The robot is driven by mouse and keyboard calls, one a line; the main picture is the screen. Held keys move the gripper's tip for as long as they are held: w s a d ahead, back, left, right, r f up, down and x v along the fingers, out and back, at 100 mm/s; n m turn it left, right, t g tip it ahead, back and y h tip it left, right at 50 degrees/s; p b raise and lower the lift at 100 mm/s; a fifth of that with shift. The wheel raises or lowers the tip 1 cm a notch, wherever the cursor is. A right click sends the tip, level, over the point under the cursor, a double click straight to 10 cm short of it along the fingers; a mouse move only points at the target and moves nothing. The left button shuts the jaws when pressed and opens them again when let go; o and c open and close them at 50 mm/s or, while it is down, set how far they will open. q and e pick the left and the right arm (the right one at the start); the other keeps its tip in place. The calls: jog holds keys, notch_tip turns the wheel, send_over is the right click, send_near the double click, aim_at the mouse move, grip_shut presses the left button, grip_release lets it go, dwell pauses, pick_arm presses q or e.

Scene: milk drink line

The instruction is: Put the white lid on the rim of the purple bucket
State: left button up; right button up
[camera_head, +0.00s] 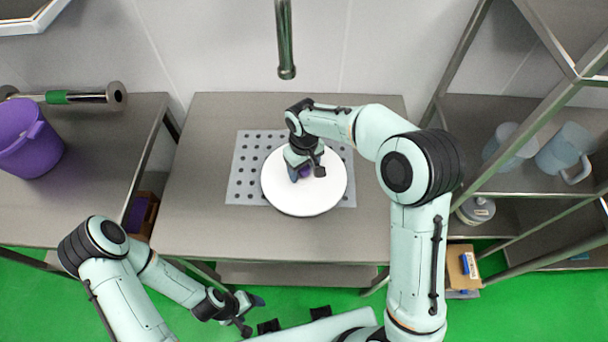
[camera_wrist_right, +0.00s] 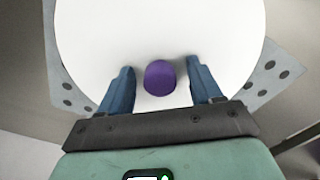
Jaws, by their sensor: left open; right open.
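The round white lid (camera_head: 305,197) lies on the perforated plate on the middle table. In the right wrist view the lid (camera_wrist_right: 215,35) has a purple knob (camera_wrist_right: 159,78) at its middle. My right gripper (camera_head: 306,172) is over the lid. Its two blue fingers (camera_wrist_right: 161,82) are open on either side of the knob, with gaps between. The purple bucket (camera_head: 28,138) stands on the left table at the picture's left edge, partly cut off. My left gripper (camera_head: 246,312) is low at the front, in front of the middle table and away from both things.
The middle table (camera_head: 210,230) has bare room around the perforated plate (camera_head: 245,170). A gap separates it from the left table (camera_head: 95,190). A pipe (camera_head: 284,40) hangs above the back. A shelf rack with clear jugs (camera_head: 566,150) stands at the right.

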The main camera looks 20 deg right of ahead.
grip_shut()
jog(key=shift+r, duration=0.1)
